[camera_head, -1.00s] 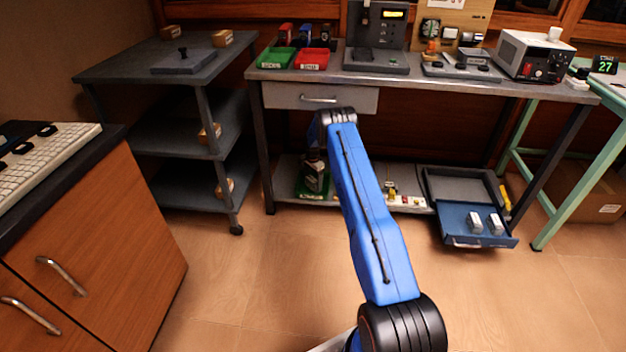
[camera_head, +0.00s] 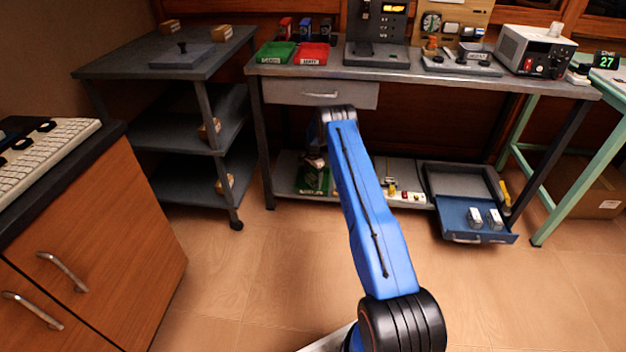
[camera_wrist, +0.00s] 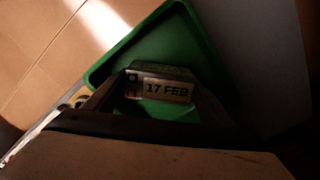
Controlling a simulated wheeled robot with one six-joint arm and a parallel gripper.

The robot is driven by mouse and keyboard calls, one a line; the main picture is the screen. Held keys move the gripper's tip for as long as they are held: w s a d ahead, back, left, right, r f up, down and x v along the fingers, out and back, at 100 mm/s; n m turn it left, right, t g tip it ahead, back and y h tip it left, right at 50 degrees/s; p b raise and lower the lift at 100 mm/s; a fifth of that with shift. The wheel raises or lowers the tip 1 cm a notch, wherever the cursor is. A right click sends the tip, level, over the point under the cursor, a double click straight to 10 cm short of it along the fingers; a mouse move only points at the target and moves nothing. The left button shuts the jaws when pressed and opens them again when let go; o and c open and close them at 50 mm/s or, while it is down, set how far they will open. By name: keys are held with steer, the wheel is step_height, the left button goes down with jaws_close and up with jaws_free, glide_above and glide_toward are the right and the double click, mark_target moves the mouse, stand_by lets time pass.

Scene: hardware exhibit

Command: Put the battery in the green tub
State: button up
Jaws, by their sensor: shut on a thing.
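The battery (camera_wrist: 165,88) is a small dark block with a pale label reading "17 FEB" in the wrist view. My gripper (camera_wrist: 155,98) is shut on it, with dark fingers on both sides. The green tub (camera_wrist: 140,50) lies behind and around the battery in that view. I cannot tell whether the battery touches the tub's floor. In the head view the green tub (camera_head: 308,183) stands on the bench's lower shelf, partly hidden by my blue arm. My gripper (camera_head: 315,160) is just above it there, small and dark; the battery is not clear in that view.
The benchtop (camera_head: 420,77) and its closed drawer (camera_head: 320,94) overhang the shelf. Another green bin (camera_head: 275,53) and a red bin (camera_head: 311,54) stand on top. Small parts (camera_head: 400,193) lie right of my arm. An open blue drawer (camera_head: 462,225) holds two pale blocks.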

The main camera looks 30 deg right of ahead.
steer(key=shift+f, duration=0.2)
steer(key=o, duration=1.6)
